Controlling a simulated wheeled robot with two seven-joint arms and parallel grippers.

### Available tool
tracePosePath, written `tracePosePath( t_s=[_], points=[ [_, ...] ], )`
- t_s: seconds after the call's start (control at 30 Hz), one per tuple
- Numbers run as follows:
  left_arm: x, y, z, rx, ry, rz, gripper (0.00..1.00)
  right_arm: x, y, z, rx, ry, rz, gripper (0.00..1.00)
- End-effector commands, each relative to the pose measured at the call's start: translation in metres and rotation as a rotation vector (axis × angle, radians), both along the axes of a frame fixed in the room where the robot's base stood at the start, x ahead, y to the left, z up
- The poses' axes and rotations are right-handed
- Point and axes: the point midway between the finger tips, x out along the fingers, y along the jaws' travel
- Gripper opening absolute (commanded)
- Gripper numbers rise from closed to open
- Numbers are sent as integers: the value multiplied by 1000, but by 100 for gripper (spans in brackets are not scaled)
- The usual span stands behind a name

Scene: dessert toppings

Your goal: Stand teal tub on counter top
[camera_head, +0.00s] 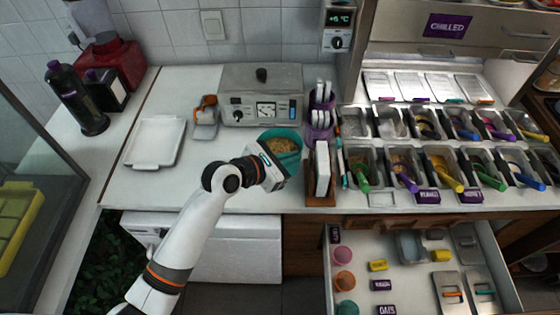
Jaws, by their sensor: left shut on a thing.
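The teal tub (293,161) is near the middle of the view, with light brown crumbs inside and its open top facing up. My left gripper (274,168) is at its near left side, shut on it. The gripper hides the lower near part of the tub. The white counter top (160,189) spreads around and to the left of it. I cannot tell whether the tub's base touches the counter. My right gripper is not in view.
A white tray (155,142) lies left. An open drawer (410,285) juts out at the lower right.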

Motion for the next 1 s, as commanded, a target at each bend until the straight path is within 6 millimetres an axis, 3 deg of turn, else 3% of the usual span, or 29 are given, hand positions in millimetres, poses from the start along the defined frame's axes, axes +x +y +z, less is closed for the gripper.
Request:
tracePosePath(
  t_s=[0.2, 0.5, 0.63, 0.83, 1.0],
  points=[
    [-1, 2, -42, 5, 3, 2, 0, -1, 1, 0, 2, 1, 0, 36],
    [-1, 2, -77, 4, 3, 0, 0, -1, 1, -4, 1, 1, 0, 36],
    [-1, 2, -89, 2, -1, 1, 0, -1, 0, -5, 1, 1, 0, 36],
    [-1, 2, -90, 0, 1, 1, 0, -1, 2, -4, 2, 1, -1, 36],
    [-1, 2, -91, 1, 3, 1, 28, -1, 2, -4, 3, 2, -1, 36]
  ],
)
